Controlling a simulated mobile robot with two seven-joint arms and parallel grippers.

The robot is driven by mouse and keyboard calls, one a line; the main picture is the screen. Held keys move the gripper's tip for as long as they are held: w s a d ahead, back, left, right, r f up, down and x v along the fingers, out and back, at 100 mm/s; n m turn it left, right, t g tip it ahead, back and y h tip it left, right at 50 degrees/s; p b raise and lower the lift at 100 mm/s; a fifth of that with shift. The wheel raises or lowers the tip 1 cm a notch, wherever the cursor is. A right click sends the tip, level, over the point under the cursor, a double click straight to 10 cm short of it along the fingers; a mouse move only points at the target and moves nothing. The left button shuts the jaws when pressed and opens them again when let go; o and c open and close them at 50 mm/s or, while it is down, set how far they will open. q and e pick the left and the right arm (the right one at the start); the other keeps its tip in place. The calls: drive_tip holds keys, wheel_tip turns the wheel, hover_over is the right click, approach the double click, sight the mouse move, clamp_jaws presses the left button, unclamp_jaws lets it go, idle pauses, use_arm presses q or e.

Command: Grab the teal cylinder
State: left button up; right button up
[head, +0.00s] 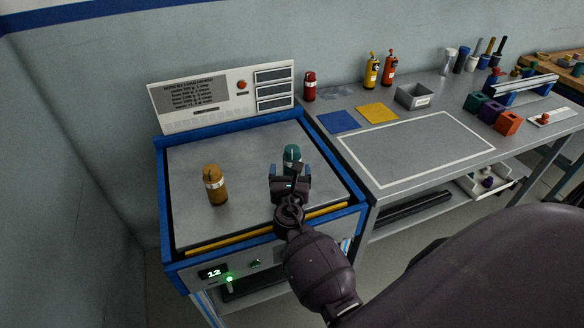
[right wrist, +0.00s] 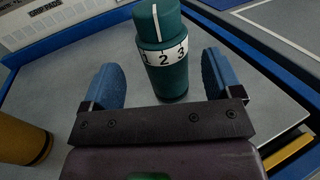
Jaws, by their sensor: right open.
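The teal cylinder (head: 292,155) stands upright on the grey top of the blue-framed bench, partly hidden behind my right gripper in the head view. In the right wrist view the teal cylinder (right wrist: 166,60) has a white band with the numbers 1, 2, 3 and a white line above it. My right gripper (head: 290,178) is open, its two blue fingers (right wrist: 163,85) to the left and right of the cylinder, with gaps on both sides. The cylinder looks to be at or just beyond the fingertips. My left gripper is not in view.
An orange-yellow cylinder (head: 214,185) stands left of the teal one and also shows in the right wrist view (right wrist: 22,142). A white control panel (head: 222,96) rises behind. A grey table (head: 430,150) on the right holds bottles, a bin and coloured blocks. The bench's blue rim (head: 345,165) borders its top.

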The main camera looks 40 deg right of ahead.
sight(292, 161)
drive_tip(key=x, duration=0.4)
drive_tip(key=shift+d+r, duration=0.15)
drive_tip(key=shift+d, duration=0.05)
drive_tip(key=c, duration=1.2)
